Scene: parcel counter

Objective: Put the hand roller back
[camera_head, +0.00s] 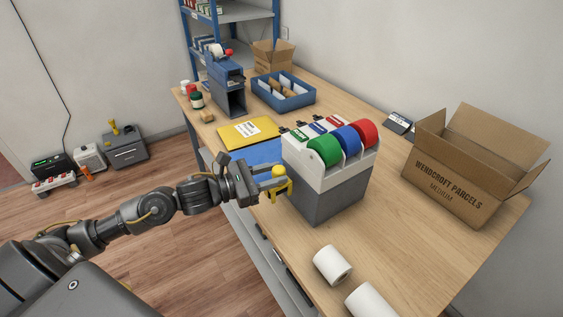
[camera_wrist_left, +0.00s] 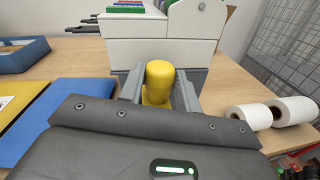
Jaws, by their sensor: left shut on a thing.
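The hand roller appears to be the yellow tool with a round knob (camera_head: 279,171) at the front left of the counter. My left gripper (camera_head: 274,183) is shut on it. In the left wrist view the yellow knob (camera_wrist_left: 160,80) stands up between the two grey fingers (camera_wrist_left: 159,92). The roller's lower part is mostly hidden by the gripper. The gripper is close to the left face of the grey and white dispenser (camera_head: 328,195); I cannot tell whether they touch. My right gripper is out of view.
The dispenser carries green, blue and red rolls (camera_head: 365,132). A blue mat (camera_head: 262,152) and yellow envelope (camera_head: 248,131) lie behind the gripper. White rolls (camera_head: 332,265) lie at the front. An open carton (camera_head: 450,185) stands right, a blue tray (camera_head: 283,101) farther back. Bare wood lies right of the dispenser.

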